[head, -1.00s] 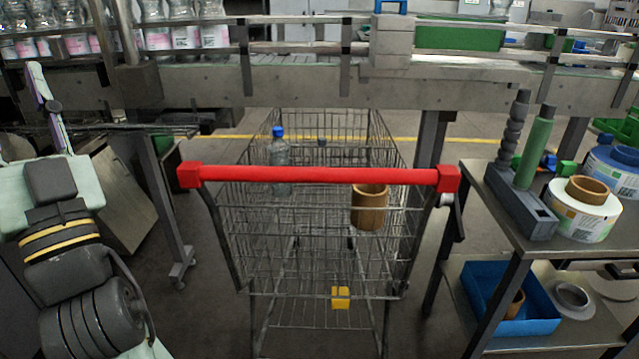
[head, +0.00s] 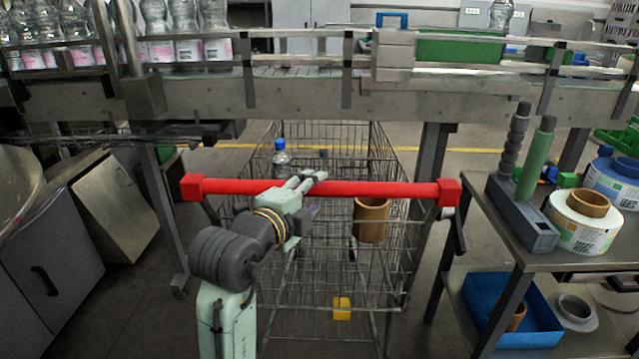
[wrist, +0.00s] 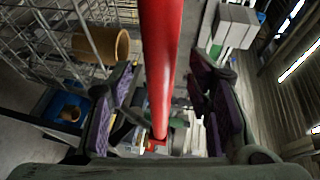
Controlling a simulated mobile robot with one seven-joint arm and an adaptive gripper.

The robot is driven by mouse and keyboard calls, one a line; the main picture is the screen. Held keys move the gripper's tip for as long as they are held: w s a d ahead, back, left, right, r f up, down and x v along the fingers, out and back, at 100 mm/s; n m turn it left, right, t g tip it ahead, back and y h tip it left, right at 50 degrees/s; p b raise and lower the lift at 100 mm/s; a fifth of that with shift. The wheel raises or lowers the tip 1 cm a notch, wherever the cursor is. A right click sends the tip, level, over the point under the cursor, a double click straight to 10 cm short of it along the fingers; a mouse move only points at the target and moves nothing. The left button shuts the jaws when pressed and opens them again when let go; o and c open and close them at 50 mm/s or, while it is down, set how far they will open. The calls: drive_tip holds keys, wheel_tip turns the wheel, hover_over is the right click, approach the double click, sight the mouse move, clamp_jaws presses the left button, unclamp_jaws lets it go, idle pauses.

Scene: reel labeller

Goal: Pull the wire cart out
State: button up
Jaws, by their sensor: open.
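The wire cart (head: 330,262) stands under the conveyor, its red handle bar (head: 370,189) toward me. My gripper (head: 308,180) is at the handle, left of its middle. In the wrist view the red handle (wrist: 158,60) runs between the two open fingers of my gripper (wrist: 160,110), with a gap on each side. The cart holds a clear bottle with a blue cap (head: 281,155), a brown cardboard core (head: 371,220) and a small yellow block (head: 342,308) low down. My arm hides part of the cart's left side.
The conveyor (head: 270,97) crosses above the cart. A conveyor leg (head: 163,210) stands left of the cart, and a side table (head: 560,255) with label rolls (head: 578,220) and a blue bin (head: 510,330) stands close on the right. A grey cabinet (head: 45,265) is at the left.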

drive_tip(key=shift+p+x, duration=0.35)
drive_tip(key=shift+x, duration=1.6)
drive_tip(key=shift+c, duration=0.3)
clamp_jaws()
